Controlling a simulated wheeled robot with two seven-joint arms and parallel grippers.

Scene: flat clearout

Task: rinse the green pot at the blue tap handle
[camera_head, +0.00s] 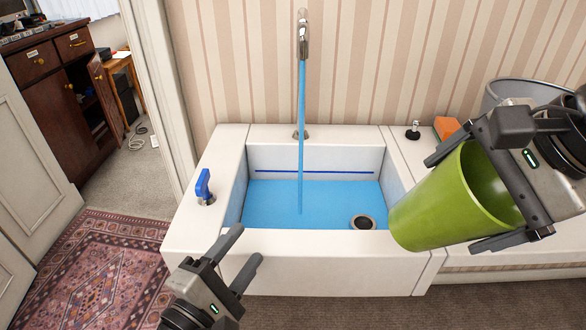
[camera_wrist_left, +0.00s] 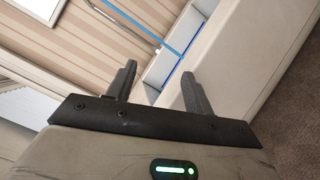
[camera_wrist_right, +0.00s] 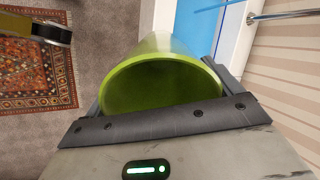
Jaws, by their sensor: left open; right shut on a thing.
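The green pot (camera_head: 440,208) is held by my right gripper (camera_head: 482,198), over the right edge of the sink and tilted with its open mouth towards the gripper. In the right wrist view the pot (camera_wrist_right: 160,85) sits between the two fingers. The blue tap handle (camera_head: 204,186) stands on the left rim of the white sink (camera_head: 205,235). A blue stream of water (camera_head: 301,130) falls from the spout (camera_head: 303,35) into the basin. My left gripper (camera_head: 242,257) is open and empty at the sink's front left, below the handle and apart from it.
Blue water covers the basin floor, with a round drain (camera_head: 362,222) at the right. An orange block (camera_head: 446,127), a small black-topped knob (camera_head: 413,131) and a grey metal tub (camera_head: 525,92) stand on the right counter. A patterned rug (camera_head: 90,265) lies at left.

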